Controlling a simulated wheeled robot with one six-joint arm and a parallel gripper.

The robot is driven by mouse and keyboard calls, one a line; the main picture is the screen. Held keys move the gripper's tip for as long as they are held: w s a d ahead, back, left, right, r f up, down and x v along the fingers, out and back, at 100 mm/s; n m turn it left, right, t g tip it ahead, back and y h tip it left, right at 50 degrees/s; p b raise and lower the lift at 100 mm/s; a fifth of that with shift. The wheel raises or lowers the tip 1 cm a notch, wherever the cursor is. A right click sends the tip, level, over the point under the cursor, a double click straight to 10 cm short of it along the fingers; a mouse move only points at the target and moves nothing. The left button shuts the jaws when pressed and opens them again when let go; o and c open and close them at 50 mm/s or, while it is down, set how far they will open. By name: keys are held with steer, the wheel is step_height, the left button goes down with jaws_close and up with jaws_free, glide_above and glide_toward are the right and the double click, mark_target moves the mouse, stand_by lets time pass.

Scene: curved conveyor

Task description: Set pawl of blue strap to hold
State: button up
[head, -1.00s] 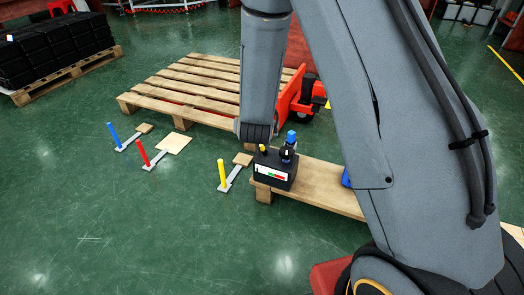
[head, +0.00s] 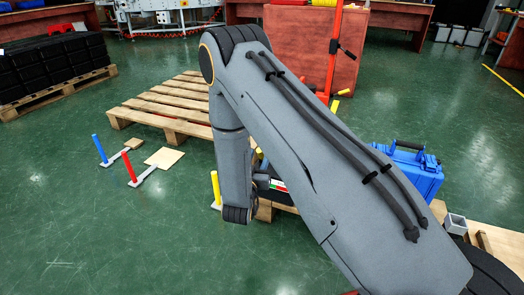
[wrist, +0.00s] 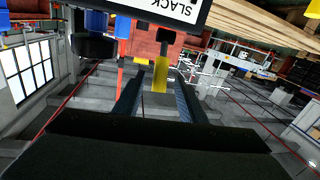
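In the head view a dark box with a white, red and green label (head: 279,186) sits low behind my arm, mostly hidden. A yellow piece (head: 259,153) shows above it; the box's blue-topped part is hidden there. In the wrist view a white sign reading "SLACK" (wrist: 183,10) is close at the top, with blue parts (wrist: 96,22) to its left. A yellow piece (wrist: 160,76) with a dark end shows between the two fingers of my gripper (wrist: 155,90). The fingers are apart; I cannot tell whether they touch anything. I cannot make out a pawl or blue strap clearly.
A blue post (head: 100,149), a red post (head: 129,168) and a yellow post (head: 215,187) stand on the floor at left. A wooden pallet (head: 165,105) lies behind them. A blue case (head: 412,172) stands at right. The green floor at front left is clear.

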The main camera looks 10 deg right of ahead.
steer(key=b+x, duration=0.2)
steer(key=x, duration=0.4)
jaws_close()
